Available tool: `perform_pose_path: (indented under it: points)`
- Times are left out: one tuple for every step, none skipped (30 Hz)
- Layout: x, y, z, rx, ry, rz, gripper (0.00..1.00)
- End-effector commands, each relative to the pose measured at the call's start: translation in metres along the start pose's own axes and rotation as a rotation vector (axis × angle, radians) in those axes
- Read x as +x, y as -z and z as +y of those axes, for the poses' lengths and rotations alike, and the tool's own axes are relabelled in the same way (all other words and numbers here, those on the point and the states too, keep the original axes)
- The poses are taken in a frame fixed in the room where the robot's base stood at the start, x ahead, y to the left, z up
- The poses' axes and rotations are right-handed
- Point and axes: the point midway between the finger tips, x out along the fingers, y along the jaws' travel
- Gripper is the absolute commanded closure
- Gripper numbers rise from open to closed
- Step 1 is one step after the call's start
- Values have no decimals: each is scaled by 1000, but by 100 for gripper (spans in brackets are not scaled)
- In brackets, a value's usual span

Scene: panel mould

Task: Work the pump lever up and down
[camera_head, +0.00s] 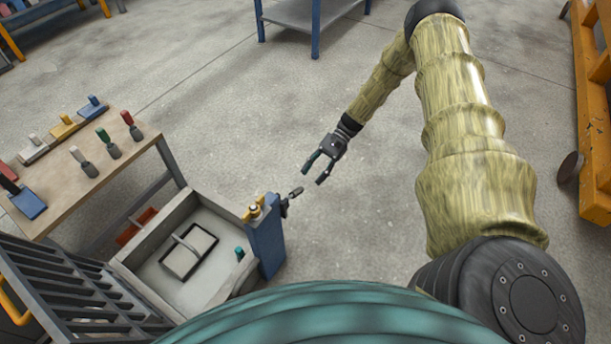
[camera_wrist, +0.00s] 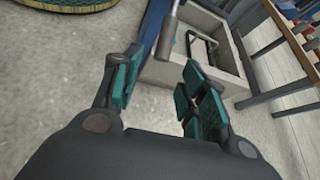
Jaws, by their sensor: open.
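The pump lever (camera_head: 293,194) is a short dark handle that sticks out from the blue pump post (camera_head: 266,240) at the right side of a grey basin. My gripper (camera_head: 318,170) is open and empty, just up and right of the lever's end. In the wrist view the lever (camera_wrist: 168,38) shows as a grey rod reaching between and beyond my open gripper's green-padded fingers (camera_wrist: 155,90). No contact between fingers and lever is visible. The blue post also shows in the wrist view (camera_wrist: 150,28).
The grey basin (camera_head: 150,243) holds a framed panel with a handle (camera_head: 187,252). A wooden bench (camera_head: 95,195) with several tools stands at left, beside a dark slatted rack (camera_head: 70,290). An orange frame (camera_head: 592,120) stands far right. The floor around my gripper is clear.

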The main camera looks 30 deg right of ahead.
Motion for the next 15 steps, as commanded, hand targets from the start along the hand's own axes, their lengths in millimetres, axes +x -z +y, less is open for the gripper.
perform_pose_path:
  points:
    - [-10, 0, -1, -1, 2, 2, 57]
    - [-14, 0, 0, -1, 2, 1, 57]
    - [-20, 0, 0, -1, 1, 1, 57]
    - [-24, 0, 0, -1, 1, 1, 57]
    - [-27, 0, 0, -1, 0, 1, 57]
    - [-32, 0, 0, -1, 0, 1, 57]
    - [-34, 0, 0, -1, 0, 0, 57]
    - [-37, 0, 0, -1, 0, 0, 57]
    - [-39, 0, 0, 0, 0, 0, 57]
    - [-41, 0, 1, 0, 0, 0, 57]
    - [-42, 0, 1, 0, 0, 0, 57]
    - [-44, 0, 1, 0, 0, 0, 57]
    - [-44, 0, 1, 0, 0, -1, 57]
    - [-45, 0, 1, 0, -1, -1, 57]
    - [-45, 0, 1, 0, -1, -1, 57]
